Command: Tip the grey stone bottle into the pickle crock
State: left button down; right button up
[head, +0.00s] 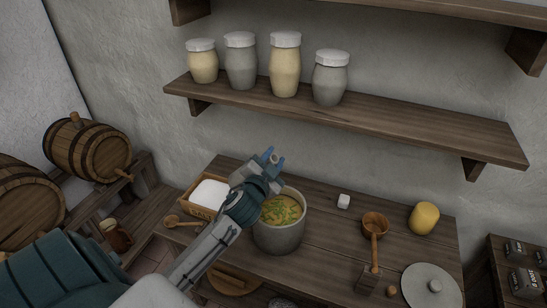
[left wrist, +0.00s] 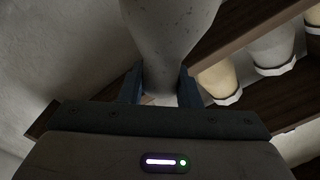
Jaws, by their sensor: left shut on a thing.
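The grey stone bottle (left wrist: 170,30) is held by its narrow neck between the two fingers of my left gripper (left wrist: 160,88) in the left wrist view. In the head view my left gripper (head: 272,160) is above the back rim of the pickle crock, and the bottle's pale round mouth (head: 273,157) shows between the blue fingers. The bottle appears tilted; its body is hard to tell from the gripper there. The grey pickle crock (head: 278,237) stands open on the wooden table, with yellow-green contents inside. I see nothing pouring. My right gripper is not in view.
A shelf (head: 400,122) with several lidded jars hangs behind the table. A wooden box (head: 198,210) is left of the crock. Barrels (head: 88,149) stand left.

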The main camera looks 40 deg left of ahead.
pick_arm(q)
jog(key=shift+f+m, duration=1.05)
jog(key=shift+m, duration=0.25)
jog(key=shift+f+m+b, duration=0.4)
jog(key=shift+f+m, duration=0.4)
jog(key=shift+f, duration=0.3)
jog(key=shift+f+m, duration=0.6)
jog(key=shift+f, duration=0.1)
dwell(0.3)
jog(key=shift+f+m+b, duration=1.2)
jog(key=shift+f+m, duration=0.2)
jog(key=shift+f, duration=0.8)
dwell(0.3)
jog(key=shift+d+m, duration=0.1)
jog(key=shift+m, duration=0.3)
jog(key=shift+d+f+m+p, duration=0.1)
jog(key=shift+m+p, duration=0.85)
jog(key=shift+m, duration=0.25)
dwell(0.5)
